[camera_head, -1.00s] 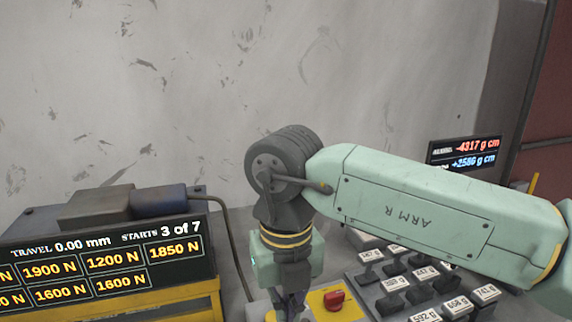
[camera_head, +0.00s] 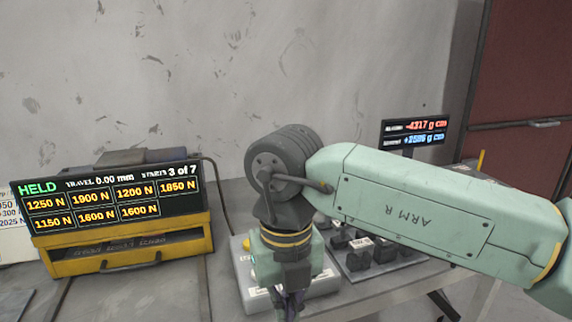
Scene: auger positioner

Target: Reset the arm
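My arm, pale green and marked "ARM R", reaches in from the right edge and bends down at a dark grey joint. My gripper (camera_head: 290,303) points down at the bottom middle of the view, over the front of a pale control box (camera_head: 322,287). The fingers are small, dark and partly cut off by the lower edge, so I cannot tell whether they are open or shut, or whether they touch anything. A yellow patch (camera_head: 242,243) shows on the box left of my wrist.
A yellow case (camera_head: 130,257) with a display (camera_head: 115,205) reading "HELD", travel 0.00 mm and starts 3 of 7 stands at left. A tray of labelled weights (camera_head: 375,258) sits right of the box, partly behind my arm. A readout (camera_head: 413,132) stands behind. A wall closes the back.

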